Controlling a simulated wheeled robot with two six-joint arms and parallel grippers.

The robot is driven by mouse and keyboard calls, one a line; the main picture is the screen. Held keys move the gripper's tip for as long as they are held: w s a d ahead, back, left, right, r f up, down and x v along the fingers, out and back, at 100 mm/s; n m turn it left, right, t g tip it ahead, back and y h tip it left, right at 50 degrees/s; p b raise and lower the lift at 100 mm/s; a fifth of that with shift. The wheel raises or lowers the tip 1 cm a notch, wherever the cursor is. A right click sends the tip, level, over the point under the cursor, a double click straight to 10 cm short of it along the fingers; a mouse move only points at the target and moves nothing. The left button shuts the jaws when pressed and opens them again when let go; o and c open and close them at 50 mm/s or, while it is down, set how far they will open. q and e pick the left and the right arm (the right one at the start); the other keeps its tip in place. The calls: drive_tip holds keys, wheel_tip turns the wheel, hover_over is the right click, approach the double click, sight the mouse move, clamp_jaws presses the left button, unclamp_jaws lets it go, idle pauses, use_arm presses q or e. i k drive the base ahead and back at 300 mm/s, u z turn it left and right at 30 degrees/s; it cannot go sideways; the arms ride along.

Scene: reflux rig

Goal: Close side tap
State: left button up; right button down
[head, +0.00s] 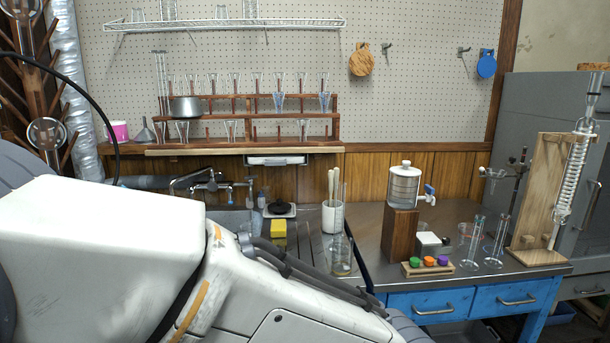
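A clear glass dispenser jar (403,187) with a white lid stands on a brown wooden block (399,233) on the right bench. A small tap with a blue handle (429,190) sticks out from its right side. Metal taps (211,186) stand at the back of the sink area on the left, partly hidden by a large white arm of mine. I cannot tell from this view whether any tap is open or shut. Neither of my grippers shows in the head view.
A wooden strip with coloured caps (428,267), two glass cylinders (497,240) and a condenser on a wooden board (548,190) stand near the dispenser. A beaker (341,256), a white pot (333,217) and a yellow sponge (279,229) stand left of it. My arm fills the lower left.

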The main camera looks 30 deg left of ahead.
sight(250, 178)
drive_tip(key=z, duration=0.3)
drive_tip(key=i, duration=0.75)
drive_tip(key=u, duration=0.65)
drive_tip(key=i, duration=0.75)
drive_tip(key=u, duration=0.85)
